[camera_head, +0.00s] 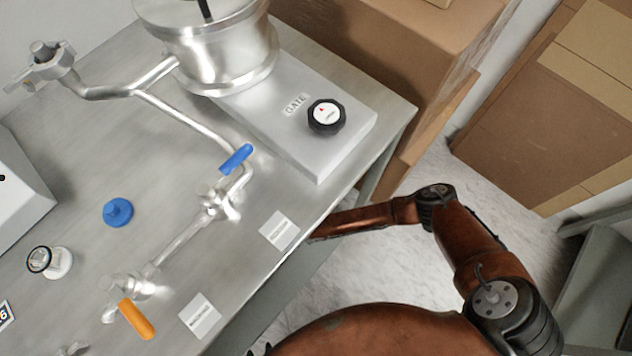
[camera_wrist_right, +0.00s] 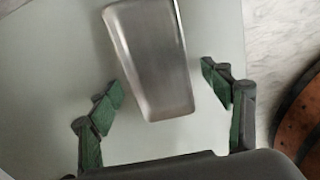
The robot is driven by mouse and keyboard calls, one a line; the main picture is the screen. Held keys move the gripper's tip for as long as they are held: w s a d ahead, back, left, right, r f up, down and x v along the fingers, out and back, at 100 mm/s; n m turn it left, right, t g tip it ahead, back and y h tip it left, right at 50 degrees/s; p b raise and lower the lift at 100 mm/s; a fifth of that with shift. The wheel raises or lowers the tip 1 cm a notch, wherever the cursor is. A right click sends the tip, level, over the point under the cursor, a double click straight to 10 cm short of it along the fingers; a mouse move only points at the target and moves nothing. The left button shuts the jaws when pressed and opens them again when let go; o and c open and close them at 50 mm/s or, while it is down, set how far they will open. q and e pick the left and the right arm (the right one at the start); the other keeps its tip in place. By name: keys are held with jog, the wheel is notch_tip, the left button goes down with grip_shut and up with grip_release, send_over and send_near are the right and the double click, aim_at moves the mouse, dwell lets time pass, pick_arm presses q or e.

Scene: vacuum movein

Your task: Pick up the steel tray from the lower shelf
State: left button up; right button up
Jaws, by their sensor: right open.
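The steel tray (camera_wrist_right: 150,45) shows in the right wrist view as a long brushed metal tray with rounded corners. My right gripper (camera_wrist_right: 161,91) is open, with one green-padded finger on each side of the tray's near end. Gaps show between the fingers and the tray. In the head view my right arm reaches under the table edge, so that gripper is hidden there. Only a small dark bit of my left gripper (camera_head: 262,349) shows at the bottom edge.
A steel table (camera_head: 185,255) carries a vacuum chamber (camera_head: 215,60), a grey box with a black knob (camera_head: 326,117), piping with a blue handle (camera_head: 236,159) and an orange handle (camera_head: 136,319), and a blue cap (camera_head: 117,212). Cardboard boxes (camera_head: 370,50) stand behind. Marble-patterned floor lies at right.

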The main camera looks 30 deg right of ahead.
jog(key=c, duration=1.3)
jog(key=shift+r, duration=0.1)
